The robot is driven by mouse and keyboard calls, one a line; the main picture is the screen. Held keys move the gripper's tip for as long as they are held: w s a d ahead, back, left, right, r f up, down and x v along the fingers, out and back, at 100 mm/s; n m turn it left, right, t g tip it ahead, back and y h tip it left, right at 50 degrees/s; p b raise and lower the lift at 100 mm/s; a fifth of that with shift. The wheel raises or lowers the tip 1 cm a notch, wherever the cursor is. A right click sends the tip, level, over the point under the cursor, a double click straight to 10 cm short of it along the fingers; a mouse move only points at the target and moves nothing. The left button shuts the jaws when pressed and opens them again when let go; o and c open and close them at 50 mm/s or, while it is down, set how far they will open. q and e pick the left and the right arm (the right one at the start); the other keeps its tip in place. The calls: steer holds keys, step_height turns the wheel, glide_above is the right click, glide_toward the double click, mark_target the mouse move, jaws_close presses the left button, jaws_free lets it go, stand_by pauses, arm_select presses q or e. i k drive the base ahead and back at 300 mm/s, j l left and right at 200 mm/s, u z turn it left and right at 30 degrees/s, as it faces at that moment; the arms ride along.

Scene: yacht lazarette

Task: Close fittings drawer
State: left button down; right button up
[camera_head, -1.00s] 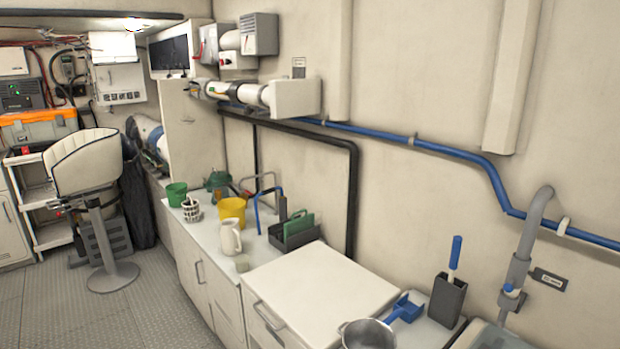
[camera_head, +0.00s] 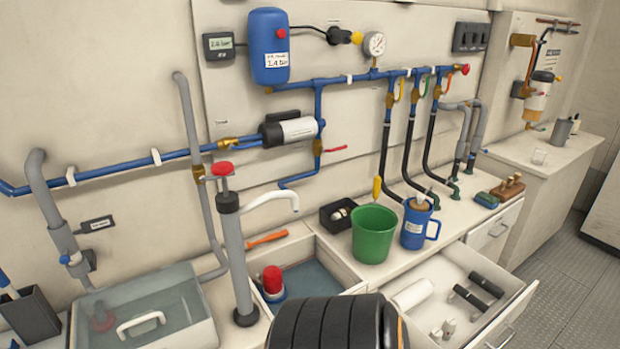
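An open drawer (camera_head: 513,318) juts out from the counter at the lower right of the head view. It holds a white cylinder (camera_head: 413,294), dark cylindrical pieces (camera_head: 470,298) and small metallic fittings (camera_head: 444,329). Its handle (camera_head: 499,338) is on the front panel near the bottom edge. The drawer's near left part is cut off by the frame and by a dark ribbed object. Neither of my grippers shows in the head view.
A dark ribbed object (camera_head: 335,325) stands at the bottom centre. A green bucket (camera_head: 374,236) and a blue jug (camera_head: 415,228) stand on the counter behind the drawer. Another drawer front (camera_head: 493,233) is shut farther right. Clear floor (camera_head: 570,280) lies right of the open drawer.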

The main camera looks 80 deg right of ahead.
mark_target(451, 265)
steer(key=z, duration=3.95)
